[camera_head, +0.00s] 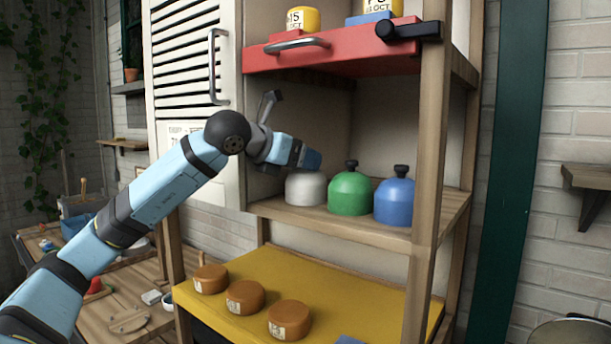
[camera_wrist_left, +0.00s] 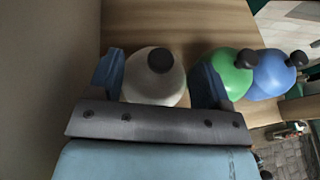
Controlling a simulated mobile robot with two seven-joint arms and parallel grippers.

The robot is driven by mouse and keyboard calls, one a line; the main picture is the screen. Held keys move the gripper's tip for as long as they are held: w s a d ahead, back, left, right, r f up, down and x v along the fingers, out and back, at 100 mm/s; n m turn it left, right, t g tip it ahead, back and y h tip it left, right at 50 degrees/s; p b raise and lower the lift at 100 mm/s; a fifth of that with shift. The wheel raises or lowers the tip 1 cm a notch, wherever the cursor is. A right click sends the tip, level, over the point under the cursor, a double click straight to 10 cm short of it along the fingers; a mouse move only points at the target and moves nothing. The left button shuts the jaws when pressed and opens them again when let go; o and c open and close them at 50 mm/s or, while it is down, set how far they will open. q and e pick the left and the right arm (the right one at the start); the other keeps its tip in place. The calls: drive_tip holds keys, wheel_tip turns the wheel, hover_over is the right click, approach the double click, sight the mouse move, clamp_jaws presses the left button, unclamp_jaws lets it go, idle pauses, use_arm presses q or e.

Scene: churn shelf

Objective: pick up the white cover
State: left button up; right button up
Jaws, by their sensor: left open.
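The white cover (camera_head: 306,191) is a dome at the left of a row on the wooden middle shelf (camera_head: 340,222). Its top is hidden behind my left gripper (camera_head: 306,160) in the head view. In the left wrist view the white cover (camera_wrist_left: 152,90) has a dark knob and stands between the two blue fingers of my left gripper (camera_wrist_left: 158,78). The fingers are open, one on each side of it. Whether they touch it I cannot tell. My right gripper is not in view.
A green cover (camera_head: 350,194) and a blue cover (camera_head: 394,202) stand to the right, the green one close to a finger. A red drawer (camera_head: 340,46) hangs above. A white louvred door (camera_head: 195,75) is at left. Several orange cheeses lie on the yellow board (camera_head: 345,290) below.

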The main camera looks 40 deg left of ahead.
use_arm(q)
drive_tip(key=x, duration=0.4)
drive_tip(key=shift+w+r+p, duration=0.15)
drive_tip(key=shift+r+p, duration=0.15)
drive_tip(key=shift+p, duration=0.1)
drive_tip(key=shift+d, duration=0.15)
drive_tip(key=c, duration=1.3)
